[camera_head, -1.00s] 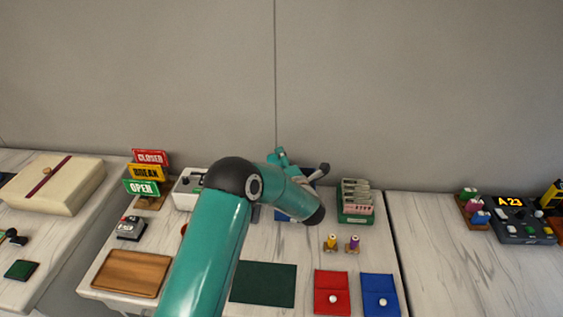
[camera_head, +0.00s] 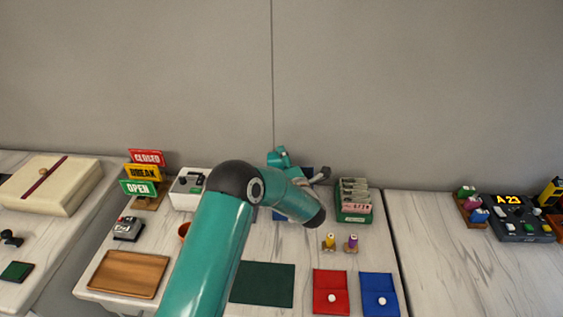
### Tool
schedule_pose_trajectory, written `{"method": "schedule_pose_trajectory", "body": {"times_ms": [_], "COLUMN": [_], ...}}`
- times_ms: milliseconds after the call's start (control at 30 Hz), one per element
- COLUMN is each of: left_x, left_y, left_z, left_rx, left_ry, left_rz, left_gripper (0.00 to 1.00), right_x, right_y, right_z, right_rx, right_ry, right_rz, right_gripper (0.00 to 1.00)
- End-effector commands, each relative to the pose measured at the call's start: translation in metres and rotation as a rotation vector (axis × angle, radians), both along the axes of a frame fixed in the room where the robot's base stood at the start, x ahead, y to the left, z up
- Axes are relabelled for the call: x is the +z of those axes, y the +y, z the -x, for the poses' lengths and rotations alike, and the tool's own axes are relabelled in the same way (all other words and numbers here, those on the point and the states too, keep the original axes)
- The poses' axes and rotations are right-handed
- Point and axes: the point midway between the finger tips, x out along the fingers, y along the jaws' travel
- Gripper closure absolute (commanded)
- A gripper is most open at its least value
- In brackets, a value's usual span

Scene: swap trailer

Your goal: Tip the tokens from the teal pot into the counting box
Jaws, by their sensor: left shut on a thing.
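My left arm rises from the bottom centre and bends right, hiding much of the table behind it. My left gripper (camera_head: 319,175) shows only as a small grey part beyond the arm. It is shut, with its fingertips mostly hidden. A small teal rounded piece, seemingly the teal pot (camera_head: 278,157), shows to its left; it is hard to tell from my teal arm. A blue thing behind the arm, perhaps the counting box (camera_head: 279,215), shows only at its edges. No tokens can be made out. My right gripper is not in view.
A white box (camera_head: 184,201) and the stacked signs (camera_head: 142,172) stand left. A wooden tray (camera_head: 127,274), green mat (camera_head: 262,285), red pouch (camera_head: 331,278) and blue pouch (camera_head: 380,281) lie in front. A green card box (camera_head: 354,217) and two small spools (camera_head: 340,243) stand right.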

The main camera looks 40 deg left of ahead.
Motion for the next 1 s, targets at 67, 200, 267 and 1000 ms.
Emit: {"method": "schedule_pose_trajectory", "body": {"times_ms": [67,200,267,1000], "left_x": [0.0003,0.0009,0.0009,0.0013], "left_y": [-0.0006,-0.0005,-0.0005,-0.0026], "left_z": [-0.0003,-0.0002,-0.0002,-0.0016], "left_rx": [0.000,0.000,0.000,0.001], "left_ry": [0.007,0.009,0.009,0.061], "left_rz": [-0.015,-0.017,-0.017,-0.102], "left_gripper": [0.72,0.72,0.72,0.72], "right_x": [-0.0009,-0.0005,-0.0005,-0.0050], "right_y": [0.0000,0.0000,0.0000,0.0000], "right_z": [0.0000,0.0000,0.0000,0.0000], "right_rx": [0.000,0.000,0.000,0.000], "right_ry": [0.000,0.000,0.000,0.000], "right_rz": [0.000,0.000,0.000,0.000], "right_gripper": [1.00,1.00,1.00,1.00]}}
